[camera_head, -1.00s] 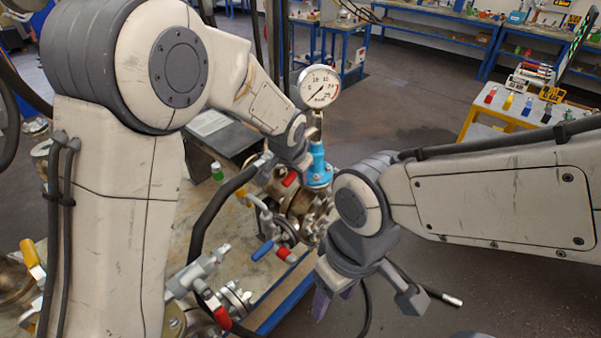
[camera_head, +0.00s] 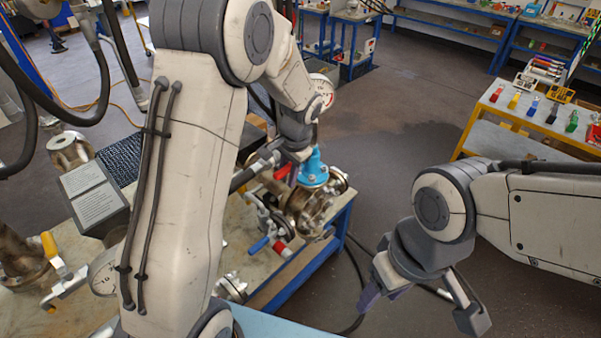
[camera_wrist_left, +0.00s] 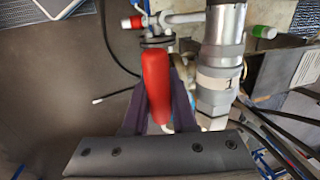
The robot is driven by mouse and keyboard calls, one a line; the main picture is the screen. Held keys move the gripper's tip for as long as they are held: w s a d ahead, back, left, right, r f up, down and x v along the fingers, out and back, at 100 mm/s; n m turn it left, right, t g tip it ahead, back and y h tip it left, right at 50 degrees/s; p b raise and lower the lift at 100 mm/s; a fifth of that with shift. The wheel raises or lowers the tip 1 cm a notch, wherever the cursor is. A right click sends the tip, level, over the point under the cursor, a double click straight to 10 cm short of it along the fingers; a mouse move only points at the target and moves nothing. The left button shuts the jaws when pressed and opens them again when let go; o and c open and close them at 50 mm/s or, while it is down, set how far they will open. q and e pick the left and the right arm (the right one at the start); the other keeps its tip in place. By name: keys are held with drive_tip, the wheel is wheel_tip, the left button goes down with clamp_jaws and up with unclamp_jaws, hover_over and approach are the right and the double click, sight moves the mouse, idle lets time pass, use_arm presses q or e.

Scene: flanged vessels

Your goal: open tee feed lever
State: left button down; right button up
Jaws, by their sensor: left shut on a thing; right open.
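A red lever handle (camera_wrist_left: 155,85) lies between the two purple fingers of my left gripper (camera_wrist_left: 157,100) in the left wrist view, and the jaws are shut on it. In the head view the red handle (camera_head: 281,172) shows just left of the blue fitting (camera_head: 316,172) on the metal vessel (camera_head: 312,212). My left gripper (camera_head: 293,172) is there too, partly hidden by its own wrist. My right gripper (camera_head: 381,292) is open and empty, over the floor right of the bench, apart from the vessel. The lever's pivot is hard to make out.
A dial gauge (camera_head: 324,90) stands above the blue fitting, partly behind my left arm. A blue lever (camera_head: 258,245) and a red one (camera_head: 282,250) sit lower on the vessel. A yellow-handled valve (camera_head: 52,252) is at left. Open floor lies right of the bench (camera_head: 330,243).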

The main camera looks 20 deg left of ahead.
use_arm(q)
drive_tip(key=shift+w+r, duration=0.1)
drive_tip(key=c, duration=0.7)
unclamp_jaws()
drive_tip(key=shift+d, duration=0.1)
